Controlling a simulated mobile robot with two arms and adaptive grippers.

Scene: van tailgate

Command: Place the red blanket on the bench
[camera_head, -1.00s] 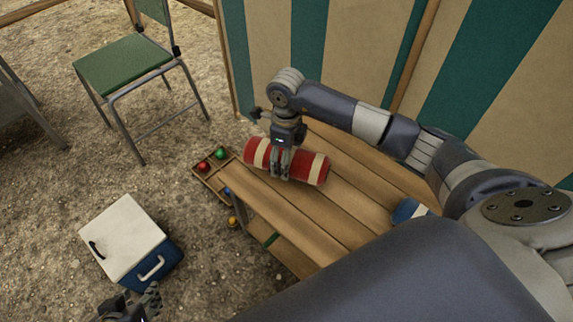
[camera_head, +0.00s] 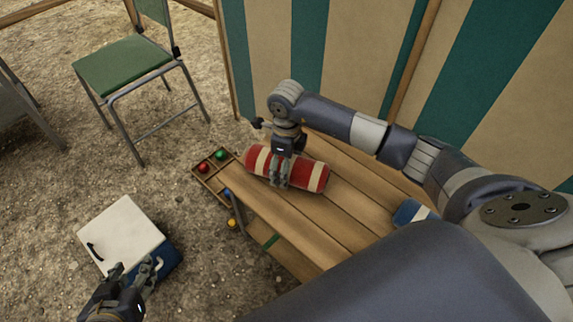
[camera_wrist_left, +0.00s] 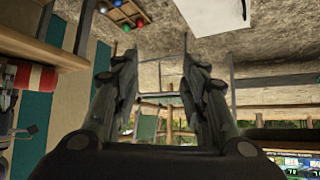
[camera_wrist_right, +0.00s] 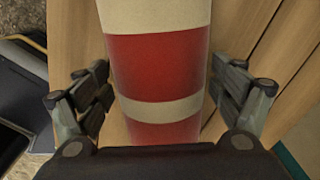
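The red blanket (camera_head: 309,175) is a roll with cream stripes. It lies across the far end of the wooden bench (camera_head: 345,215), and appears to rest on the slats. My right gripper (camera_head: 278,183) is over the roll. In the right wrist view its fingers stand apart on either side of the blanket (camera_wrist_right: 155,60), with a gap visible at the left finger, so it looks open around it. My left gripper (camera_head: 143,272) is open and empty near the cooler. Its spread fingers show in the left wrist view (camera_wrist_left: 160,75), with the blanket at the left edge (camera_wrist_left: 36,77).
A white-lidded blue cooler (camera_head: 122,235) stands on the gravel at left. A wooden box of coloured balls (camera_head: 208,178) sits by the bench end. A green chair (camera_head: 122,72) stands behind. A striped canvas wall (camera_head: 350,60) closes the bench's far side. A blue-and-white item (camera_head: 411,211) lies on the bench.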

